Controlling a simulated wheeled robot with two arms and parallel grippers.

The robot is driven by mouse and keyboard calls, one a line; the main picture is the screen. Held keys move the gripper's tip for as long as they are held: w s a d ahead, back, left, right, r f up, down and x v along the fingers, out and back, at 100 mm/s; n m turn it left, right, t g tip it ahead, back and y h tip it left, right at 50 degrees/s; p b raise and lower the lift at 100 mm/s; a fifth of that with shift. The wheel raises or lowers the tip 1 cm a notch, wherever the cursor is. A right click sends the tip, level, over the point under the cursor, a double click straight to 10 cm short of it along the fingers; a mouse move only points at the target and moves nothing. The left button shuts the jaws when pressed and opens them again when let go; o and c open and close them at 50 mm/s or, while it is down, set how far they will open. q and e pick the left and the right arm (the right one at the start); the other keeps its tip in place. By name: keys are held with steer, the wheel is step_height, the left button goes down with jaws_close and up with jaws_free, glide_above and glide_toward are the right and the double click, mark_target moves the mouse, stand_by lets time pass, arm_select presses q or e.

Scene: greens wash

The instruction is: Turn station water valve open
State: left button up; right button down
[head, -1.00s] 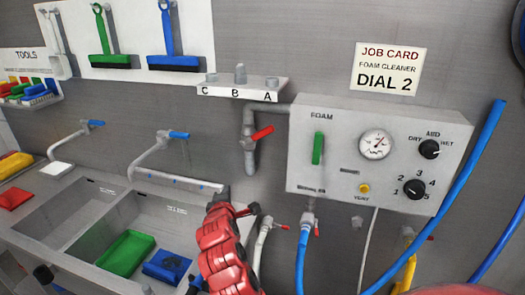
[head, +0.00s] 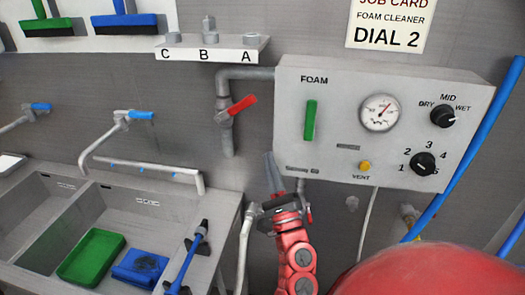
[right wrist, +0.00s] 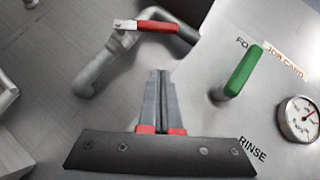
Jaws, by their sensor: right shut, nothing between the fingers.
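The water valve with a red lever (head: 242,106) sits on the grey bent pipe (head: 223,92) left of the foam panel. Its lever slants up to the right, across the vertical pipe. In the right wrist view the red lever (right wrist: 155,26) is beyond the fingertips, towards the top. My right gripper (head: 270,160) is below and right of the valve, near the panel's lower left corner. It is shut and empty, and its fingers point up in the right wrist view (right wrist: 160,75). It appears apart from the lever. My left gripper is not in view.
The foam panel (head: 290,80) has a green handle (head: 310,120), a gauge (head: 380,112) and black knobs. A shelf marked C, B, A (head: 225,48) is above the valve. A sink (head: 150,215) with green and blue items is at left. Blue hoses hang at right.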

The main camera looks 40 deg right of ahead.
mark_target(234, 110)
steer(key=w+r+p, duration=0.5)
steer(key=w+r, duration=0.3)
steer(key=shift+w+d+p, duration=0.15)
steer(key=shift+d+p, duration=0.15)
steer(key=shift+p, duration=0.05)
